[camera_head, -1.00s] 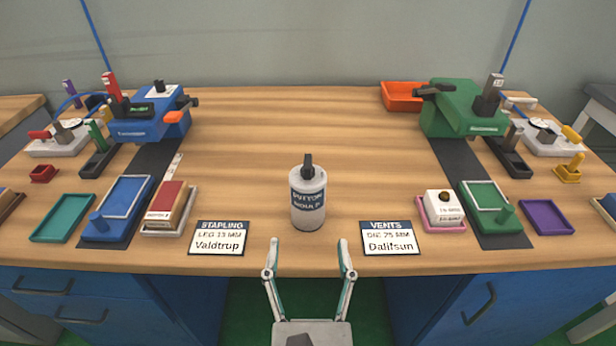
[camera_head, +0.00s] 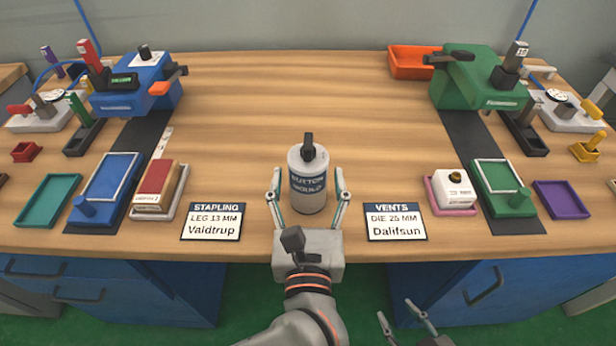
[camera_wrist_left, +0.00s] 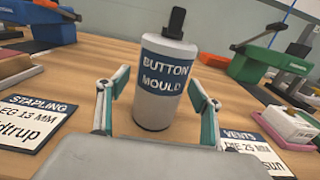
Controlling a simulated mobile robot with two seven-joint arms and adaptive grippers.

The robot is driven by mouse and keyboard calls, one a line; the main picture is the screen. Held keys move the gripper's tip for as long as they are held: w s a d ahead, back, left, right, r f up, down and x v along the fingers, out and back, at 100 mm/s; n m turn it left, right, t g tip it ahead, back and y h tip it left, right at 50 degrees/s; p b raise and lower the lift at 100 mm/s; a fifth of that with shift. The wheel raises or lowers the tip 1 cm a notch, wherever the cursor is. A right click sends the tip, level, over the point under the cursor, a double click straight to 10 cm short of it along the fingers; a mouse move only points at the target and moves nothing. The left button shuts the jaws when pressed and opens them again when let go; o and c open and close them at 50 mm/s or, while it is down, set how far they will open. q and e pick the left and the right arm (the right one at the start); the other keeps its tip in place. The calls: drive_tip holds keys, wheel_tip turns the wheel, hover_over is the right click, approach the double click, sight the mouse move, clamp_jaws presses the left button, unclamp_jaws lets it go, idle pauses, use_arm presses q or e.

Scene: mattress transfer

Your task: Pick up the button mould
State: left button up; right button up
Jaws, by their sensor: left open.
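The button mould (camera_head: 307,163) is a white-grey cylinder with a dark blue label and a black knob on top. It stands upright on the wooden bench near the front edge. My left gripper (camera_head: 308,180) is open, with one finger on each side of the mould. In the left wrist view the mould (camera_wrist_left: 160,105) stands between the fingers (camera_wrist_left: 159,84), with a gap on the left; contact on the right cannot be told. My right gripper (camera_head: 395,309) is low at the bottom right, in front of the bench, fingers apart and empty.
A "Stapling" card (camera_head: 212,222) and a "Vents" card (camera_head: 395,222) flank the mould. A brown-red block (camera_head: 157,184) on a tray is left; a white box (camera_head: 453,188) on a pink tray is right. Blue (camera_head: 135,88) and green (camera_head: 478,80) machines stand behind. The bench middle is clear.

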use_arm(q)
drive_tip(key=shift+w, duration=0.25)
drive_tip(key=shift+r, duration=0.1)
drive_tip(key=c, duration=1.8)
drive_tip(key=shift+r, duration=0.1)
